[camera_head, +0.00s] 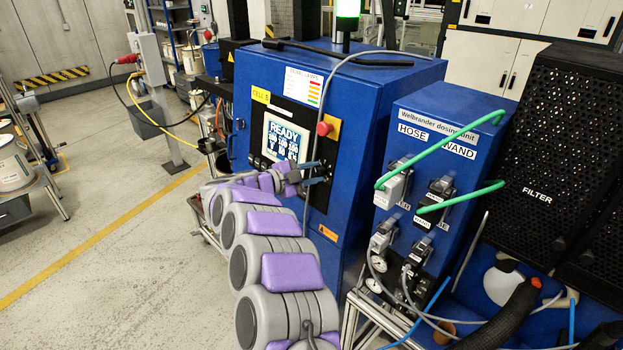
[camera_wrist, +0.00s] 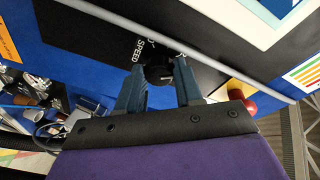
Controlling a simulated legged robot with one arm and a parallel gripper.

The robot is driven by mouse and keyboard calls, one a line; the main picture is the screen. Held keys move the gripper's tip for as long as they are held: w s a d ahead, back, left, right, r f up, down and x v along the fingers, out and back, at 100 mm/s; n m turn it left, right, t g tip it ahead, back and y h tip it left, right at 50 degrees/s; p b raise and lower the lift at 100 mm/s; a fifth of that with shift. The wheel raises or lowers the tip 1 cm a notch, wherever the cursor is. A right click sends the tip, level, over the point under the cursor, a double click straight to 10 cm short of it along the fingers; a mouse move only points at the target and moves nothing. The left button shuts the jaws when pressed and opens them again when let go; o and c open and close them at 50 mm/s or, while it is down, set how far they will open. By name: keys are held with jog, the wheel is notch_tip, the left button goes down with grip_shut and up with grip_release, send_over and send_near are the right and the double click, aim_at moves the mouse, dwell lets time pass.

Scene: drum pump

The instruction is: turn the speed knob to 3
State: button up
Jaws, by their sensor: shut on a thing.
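The speed knob (camera_wrist: 158,57) is black and round, on the dark panel under the lettering "SPEED" in the wrist view. The blue fingers of my gripper (camera_wrist: 160,75) sit on either side of it and are shut on it. The knob's pointer and scale are mostly hidden, so I cannot read its setting. In the head view my gripper (camera_head: 318,174) reaches the front of the blue cabinet (camera_head: 375,110), right of the screen (camera_head: 282,139), which reads "READY". The knob itself is hidden there by the gripper.
A red button (camera_head: 323,128) on a yellow plate sits just above my gripper. A grey cable (camera_head: 322,95) hangs down the cabinet front close to it. Open floor (camera_head: 120,220) lies to the left.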

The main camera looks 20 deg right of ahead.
jog(key=m+y+b, duration=0.1)
jog(key=m+b, duration=0.2)
jog(key=m, duration=0.2)
jog(key=shift+m+b, duration=0.5)
jog(key=shift+m, duration=0.2)
jog(key=shift+s+f, duration=0.1)
jog(key=o, duration=1)
jog(key=shift+o, duration=0.2)
jog(key=shift+a+r, duration=0.3)
jog(key=shift+a, duration=0.25)
jog(key=p+v, duration=0.2)
jog(key=v, duration=1.4)
jog(key=shift+a+r+p, duration=0.2)
jog(key=shift+p, duration=0.2)
